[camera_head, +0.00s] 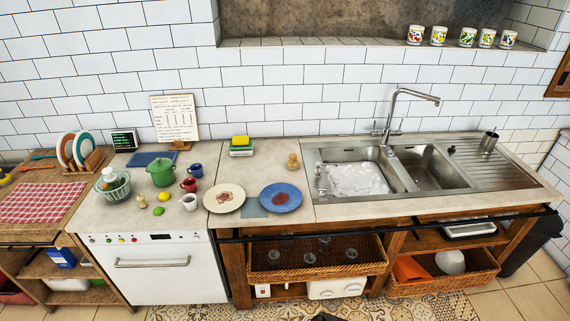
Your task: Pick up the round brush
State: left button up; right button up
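A small tan, knobbed object (292,160), which looks like the round brush, stands on the light countertop (310,214) just left of the sink. It appears upright, with nothing touching it. It is too small to make out bristles. Neither of my grippers shows in the head view.
The steel sink (410,191) with suds and a tall faucet (388,115) lies right of the brush. A blue plate (281,197) and a cream plate (224,197) lie in front and to the left. A yellow sponge (240,141) sits on a holder further left.

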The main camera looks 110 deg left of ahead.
aim_at(293, 163)
jog(key=u, duration=1.9)
